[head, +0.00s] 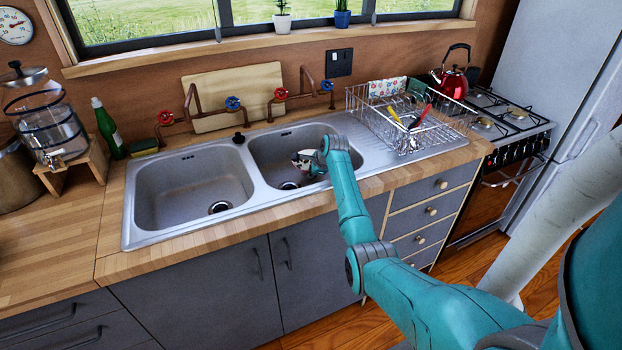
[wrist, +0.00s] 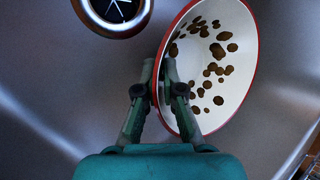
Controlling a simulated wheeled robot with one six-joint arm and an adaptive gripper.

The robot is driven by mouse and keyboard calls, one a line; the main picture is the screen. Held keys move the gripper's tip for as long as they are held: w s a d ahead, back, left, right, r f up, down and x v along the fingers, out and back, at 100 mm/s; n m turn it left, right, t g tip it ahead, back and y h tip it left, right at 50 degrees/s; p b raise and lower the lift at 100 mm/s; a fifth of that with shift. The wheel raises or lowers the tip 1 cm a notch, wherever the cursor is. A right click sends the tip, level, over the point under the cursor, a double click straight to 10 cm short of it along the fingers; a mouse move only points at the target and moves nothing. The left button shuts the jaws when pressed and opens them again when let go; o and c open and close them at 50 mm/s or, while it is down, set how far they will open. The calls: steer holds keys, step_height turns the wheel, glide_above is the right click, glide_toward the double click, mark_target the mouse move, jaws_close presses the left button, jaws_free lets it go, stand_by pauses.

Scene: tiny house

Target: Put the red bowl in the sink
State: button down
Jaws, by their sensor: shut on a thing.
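The red bowl (wrist: 225,85) shows large in the wrist view, with a white inside, brown spots and a red rim. It is tilted on its side. My gripper (wrist: 158,72) is shut on the bowl's wall at its left edge, one finger on each side of the rim. In the head view the bowl (head: 301,160) is partly hidden by my gripper (head: 316,162), inside the right basin of the sink (head: 262,160). The drain (wrist: 116,10) shows at the upper left of the wrist view. I cannot tell whether the bowl touches the basin floor.
The left basin (head: 190,185) is empty. A dish rack (head: 410,118) with utensils stands right of the sink. Taps with red and blue handles (head: 233,103) stand behind the basins. A green bottle (head: 108,130) and a glass dispenser (head: 48,125) stand at the left.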

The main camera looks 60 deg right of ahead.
steer(key=shift+f, duration=1.1)
steer(key=c, duration=1.3)
jaws_free()
steer(key=shift+r, duration=0.1)
steer(key=v, duration=1.2)
steer(key=shift+d, duration=0.1)
